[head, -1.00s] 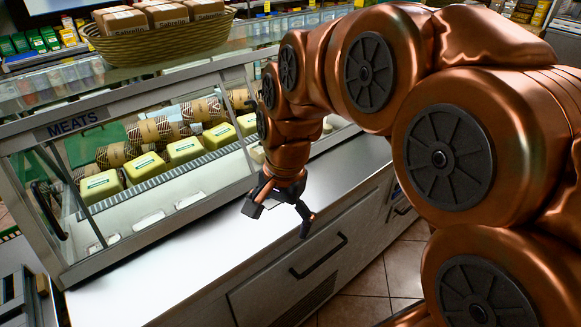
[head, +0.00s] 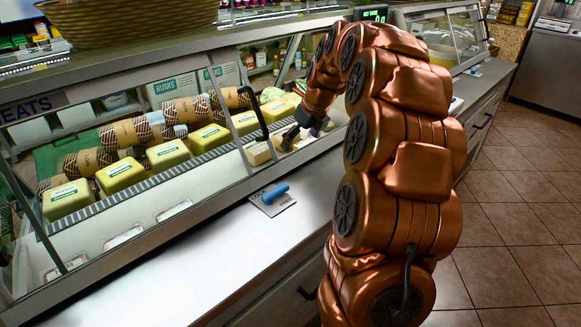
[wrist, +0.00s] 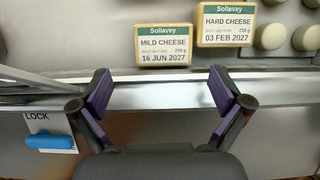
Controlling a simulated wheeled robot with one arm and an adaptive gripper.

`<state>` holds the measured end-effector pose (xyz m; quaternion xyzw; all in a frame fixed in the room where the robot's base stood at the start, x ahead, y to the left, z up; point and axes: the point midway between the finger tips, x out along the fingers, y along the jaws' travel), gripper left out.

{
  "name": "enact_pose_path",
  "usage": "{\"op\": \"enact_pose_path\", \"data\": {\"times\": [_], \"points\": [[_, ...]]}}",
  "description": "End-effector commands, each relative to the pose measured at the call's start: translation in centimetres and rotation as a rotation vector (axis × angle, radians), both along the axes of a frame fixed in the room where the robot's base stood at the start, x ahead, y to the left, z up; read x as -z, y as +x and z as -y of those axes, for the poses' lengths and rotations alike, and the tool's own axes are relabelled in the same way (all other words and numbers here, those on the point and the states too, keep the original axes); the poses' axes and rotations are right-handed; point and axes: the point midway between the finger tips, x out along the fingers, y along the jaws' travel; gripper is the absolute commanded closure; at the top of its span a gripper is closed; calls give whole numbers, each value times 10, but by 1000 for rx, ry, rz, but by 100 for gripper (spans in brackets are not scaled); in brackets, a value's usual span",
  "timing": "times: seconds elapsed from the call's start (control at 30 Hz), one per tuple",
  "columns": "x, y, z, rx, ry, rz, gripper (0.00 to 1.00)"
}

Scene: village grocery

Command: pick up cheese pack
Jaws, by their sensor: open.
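In the wrist view two pale cheese packs lie beyond my fingertips: a mild cheese pack (wrist: 164,46), labelled 16 Jun 2027, and a hard cheese pack (wrist: 226,24), labelled 03 Feb 2027, to its right and slightly farther. My gripper (wrist: 160,88) is open and empty, its purple-padded fingers apart on the near side of the mild cheese pack, not around it. In the head view my gripper (head: 301,136) is at the case's front opening, close to a pale pack (head: 258,153); it partly hides what lies behind it.
The glass-fronted meats case holds several yellow packs (head: 121,174) and wrapped rolls (head: 125,132). Round pale pieces (wrist: 270,37) lie right of the packs. A metal front ledge (wrist: 160,95) runs before them. A blue-handled lock plate (head: 272,198) lies on the counter. The counter's left part is clear.

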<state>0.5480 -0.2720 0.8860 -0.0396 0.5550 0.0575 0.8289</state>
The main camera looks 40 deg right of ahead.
Motion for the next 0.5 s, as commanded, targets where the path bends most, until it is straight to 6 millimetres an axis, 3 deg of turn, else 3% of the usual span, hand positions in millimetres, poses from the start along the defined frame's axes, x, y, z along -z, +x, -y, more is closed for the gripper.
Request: {"op": "enact_pose_path", "data": {"times": [0.5], "points": [[39,13,4,18,3,1,0]]}}
